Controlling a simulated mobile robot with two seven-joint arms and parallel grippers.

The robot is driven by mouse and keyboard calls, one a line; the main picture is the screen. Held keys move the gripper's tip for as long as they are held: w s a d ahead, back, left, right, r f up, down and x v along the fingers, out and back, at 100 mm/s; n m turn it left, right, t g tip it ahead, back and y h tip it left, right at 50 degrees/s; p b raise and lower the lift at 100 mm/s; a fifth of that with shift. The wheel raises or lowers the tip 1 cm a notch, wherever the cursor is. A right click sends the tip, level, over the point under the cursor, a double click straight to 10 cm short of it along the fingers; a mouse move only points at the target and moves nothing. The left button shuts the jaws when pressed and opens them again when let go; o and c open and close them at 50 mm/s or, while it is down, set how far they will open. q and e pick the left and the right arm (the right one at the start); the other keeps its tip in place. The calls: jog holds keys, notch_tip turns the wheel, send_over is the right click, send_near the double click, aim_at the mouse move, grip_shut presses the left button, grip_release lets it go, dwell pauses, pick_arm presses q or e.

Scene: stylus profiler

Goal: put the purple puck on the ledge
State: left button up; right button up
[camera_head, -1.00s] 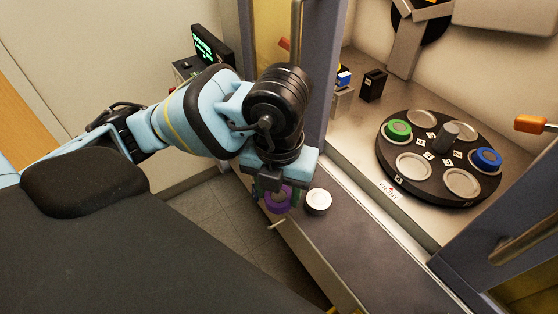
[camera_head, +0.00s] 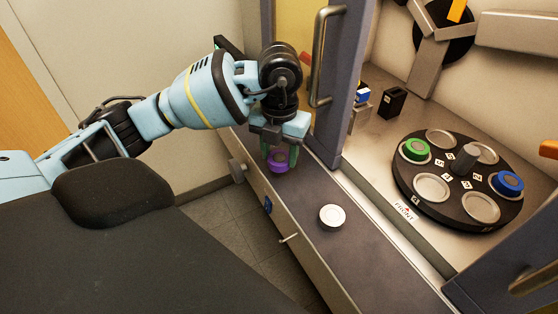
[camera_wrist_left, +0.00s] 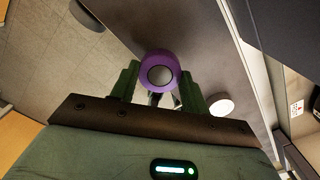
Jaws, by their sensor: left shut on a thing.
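The purple puck (camera_head: 279,161) is held between the green fingers of my left gripper (camera_head: 278,158), which is shut on it. In the left wrist view the purple puck (camera_wrist_left: 160,72) shows its round face with a grey centre, between the fingertips of the gripper (camera_wrist_left: 158,88). The puck is over the dark ledge (camera_head: 370,257) at its far left part, in front of the machine opening. I cannot tell whether it touches the ledge. My right gripper is not in view.
A white puck (camera_head: 332,217) lies on the ledge to the right of the purple one. Inside the machine a round black carousel (camera_head: 408,190) holds a green puck (camera_head: 415,150) and a blue puck (camera_head: 507,183). A grey door frame with a handle (camera_head: 326,57) stands close behind my gripper.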

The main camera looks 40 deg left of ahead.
aim_at(279, 156)
pick_arm(q)
jog(key=shift+w+a+f, duration=0.15)
jog(key=shift+f, duration=1.6)
jog(key=shift+f, duration=0.15)
jog(key=o, duration=1.4)
notch_tip(279, 156, up, 12)
jog(key=shift+r+p, duration=0.15)
jog(key=shift+p, duration=0.45)
